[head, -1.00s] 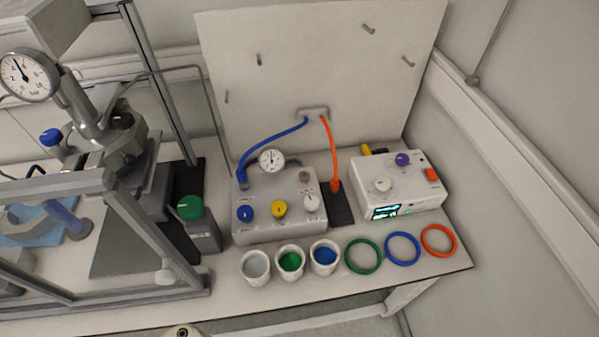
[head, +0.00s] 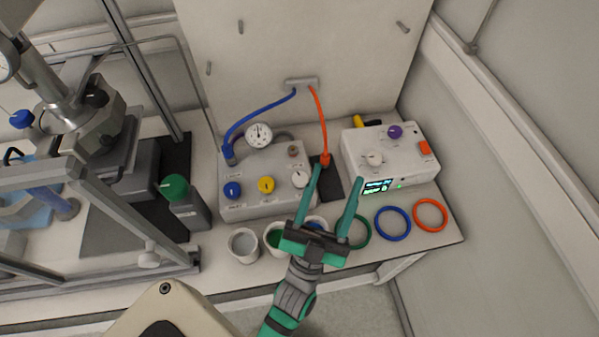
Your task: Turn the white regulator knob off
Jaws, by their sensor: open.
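A grey regulator box (head: 248,205) with a dial gauge (head: 259,135) stands on the bench. Its front row has a blue knob (head: 232,190), a yellow knob (head: 266,185) and a white knob (head: 300,179) at the right end. A second white knob (head: 374,158) is on the white box with a lit display. My gripper (head: 337,174) is open and empty, its two teal fingers pointing up the picture. The left finger lies just right of the grey box's white knob in the picture, with no contact that I can make out.
A blue hose (head: 262,112) and an orange hose (head: 321,120) run to the back panel. Several cups stand in front of the grey box, partly hidden by my gripper. Green, blue and orange rings (head: 430,215) lie at right. A framed reactor stands at left.

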